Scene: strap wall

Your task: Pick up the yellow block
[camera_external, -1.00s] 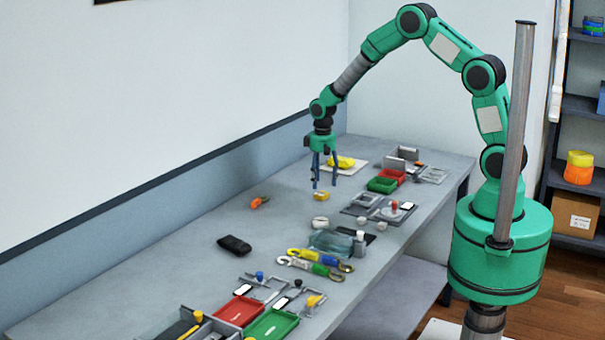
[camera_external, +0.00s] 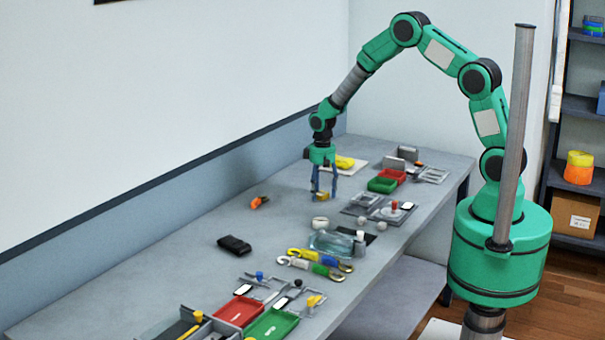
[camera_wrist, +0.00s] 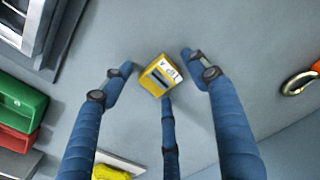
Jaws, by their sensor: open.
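The yellow block (camera_wrist: 154,84) sits on the grey workbench in the wrist view, with a white label and a dark slot on its top. It also shows in the external view (camera_external: 322,196), partly hidden by the fingers. My gripper (camera_external: 324,194) points down over the block, with its blue fingers around it. In the wrist view my gripper (camera_wrist: 158,85) is open, with two fingers on either side of the block and a third below it in the picture. Gaps show between the side fingers and the block. Whether the third finger touches it I cannot tell.
A yellow item (camera_external: 344,162) lies on a white board behind the gripper. Green (camera_external: 382,185) and red (camera_external: 392,175) bins stand to the right. A white round piece (camera_external: 320,223) lies just in front. An orange item (camera_external: 259,202) lies left, with clear bench between.

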